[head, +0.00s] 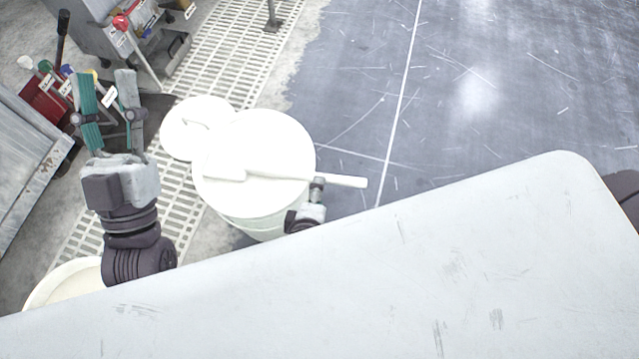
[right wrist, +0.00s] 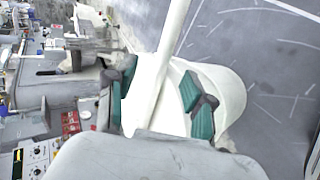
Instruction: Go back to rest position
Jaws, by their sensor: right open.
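My left gripper (head: 104,78) is raised in the left part of the head view, its two teal fingers apart with nothing between them. My right gripper (right wrist: 158,76) is open in the right wrist view, with a teal finger on each side of a white handle. The handle belongs to a white paddle (head: 285,177), which lies across the top of a white bucket (head: 262,137) in the head view. Only a small part of the right gripper shows there, beside the bucket's right side. I cannot tell whether its fingers touch the handle.
A second round white container (head: 180,135) stands behind the bucket, and another (head: 62,284) is at the lower left. Tools with coloured handles stand in a red holder (head: 42,100) at the left. A grey cabinet (head: 25,150) is beside them. The blue-grey floor (head: 480,100) is clear.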

